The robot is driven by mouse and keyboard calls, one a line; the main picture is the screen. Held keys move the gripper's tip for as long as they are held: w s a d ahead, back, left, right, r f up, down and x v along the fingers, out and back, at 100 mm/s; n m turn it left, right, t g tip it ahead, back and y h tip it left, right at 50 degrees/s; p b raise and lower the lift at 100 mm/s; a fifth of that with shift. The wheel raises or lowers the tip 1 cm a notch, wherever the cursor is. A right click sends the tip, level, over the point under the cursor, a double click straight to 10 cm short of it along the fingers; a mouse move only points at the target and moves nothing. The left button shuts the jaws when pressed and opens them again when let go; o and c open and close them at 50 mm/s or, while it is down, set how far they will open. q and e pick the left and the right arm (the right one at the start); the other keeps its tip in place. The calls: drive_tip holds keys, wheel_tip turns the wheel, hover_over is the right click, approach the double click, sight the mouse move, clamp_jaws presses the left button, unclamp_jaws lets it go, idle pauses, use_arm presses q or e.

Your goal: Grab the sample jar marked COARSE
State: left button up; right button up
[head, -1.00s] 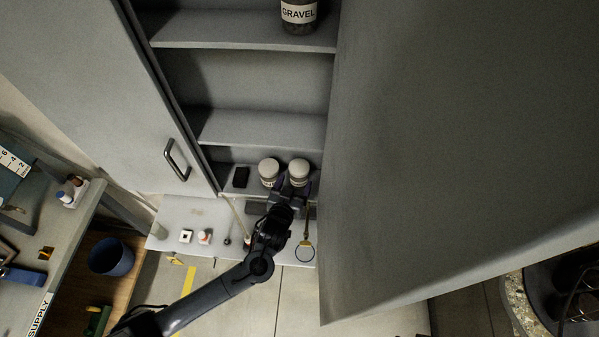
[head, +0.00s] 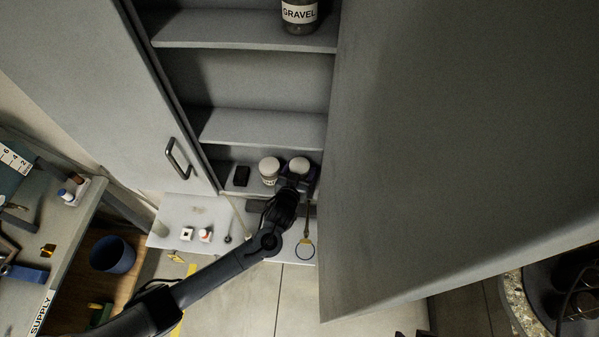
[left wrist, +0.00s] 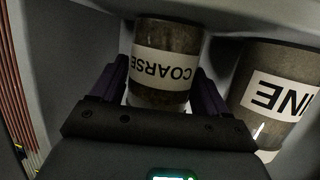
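The COARSE jar (head: 299,165) has a white lid and stands on the low cabinet shelf, the right one of two jars in the head view. In the left wrist view its label reads COARSE upside down (left wrist: 162,68). My left gripper (head: 298,180) is at this jar. In the left wrist view its purple fingers (left wrist: 161,85) stand on either side of the jar, with a narrow gap visible at the left finger; it looks open around the jar. Contact at the right finger is unclear. My right gripper is out of view.
A second jar, with a label ending INE (left wrist: 280,95), stands close beside, left in the head view (head: 269,170). A black box (head: 241,176) is further left. The GRAVEL jar (head: 299,14) is on a higher shelf. Cabinet doors flank the opening (head: 450,150).

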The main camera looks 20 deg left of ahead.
use_arm(q)
drive_tip(key=c, duration=0.7)
drive_tip(key=shift+c, duration=0.7)
drive_tip(key=shift+s+r, duration=0.1)
drive_tip(key=shift+r, duration=0.15)
